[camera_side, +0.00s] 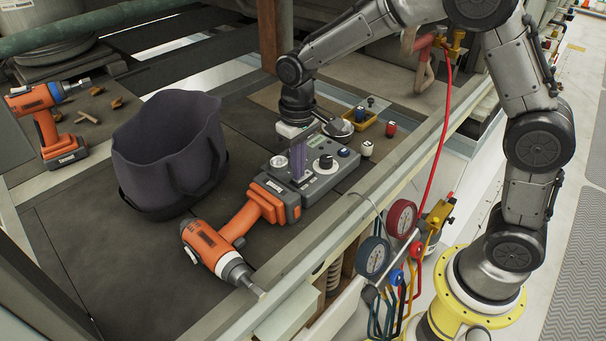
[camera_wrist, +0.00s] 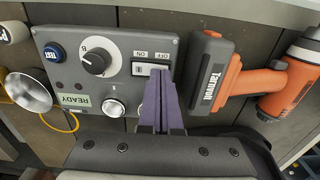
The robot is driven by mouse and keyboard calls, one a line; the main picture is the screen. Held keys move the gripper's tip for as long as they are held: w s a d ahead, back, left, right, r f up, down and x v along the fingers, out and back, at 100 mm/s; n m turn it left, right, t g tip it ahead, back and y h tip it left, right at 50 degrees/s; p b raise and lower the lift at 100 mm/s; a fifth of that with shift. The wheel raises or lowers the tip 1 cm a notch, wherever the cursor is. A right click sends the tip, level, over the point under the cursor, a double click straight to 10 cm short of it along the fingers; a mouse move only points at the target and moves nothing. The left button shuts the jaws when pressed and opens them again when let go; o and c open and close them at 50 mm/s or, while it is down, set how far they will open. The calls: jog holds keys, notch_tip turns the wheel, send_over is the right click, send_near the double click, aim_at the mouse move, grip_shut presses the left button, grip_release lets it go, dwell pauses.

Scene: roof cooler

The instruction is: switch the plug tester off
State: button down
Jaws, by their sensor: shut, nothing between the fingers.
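The plug tester (camera_side: 322,184) is a grey box on the dark deck, with a black knob, a blue TEST button and round lamps or sockets. In the wrist view, the tester (camera_wrist: 110,40) shows a greenish READY display and a rocker switch (camera_wrist: 146,69) marked ON and OFF, upside down here. The switch's left part looks white; its right end is covered by my fingertips, so I cannot tell its position for sure. My gripper (camera_side: 299,177) has purple fingers pointing down at the tester. In the wrist view, my gripper (camera_wrist: 160,76) is shut and empty, at or just above the switch's OFF side.
An orange cordless drill (camera_side: 220,240) lies close to the tester's near side. A dark open bag (camera_side: 165,150) stands to the left. A yellow tray (camera_side: 360,118) and small cylinders lie behind. A gauge set with hoses (camera_side: 385,245) hangs at the front rail.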

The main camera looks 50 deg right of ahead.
jog(key=shift+f, duration=0.25)
jog(key=shift+r, duration=3.55)
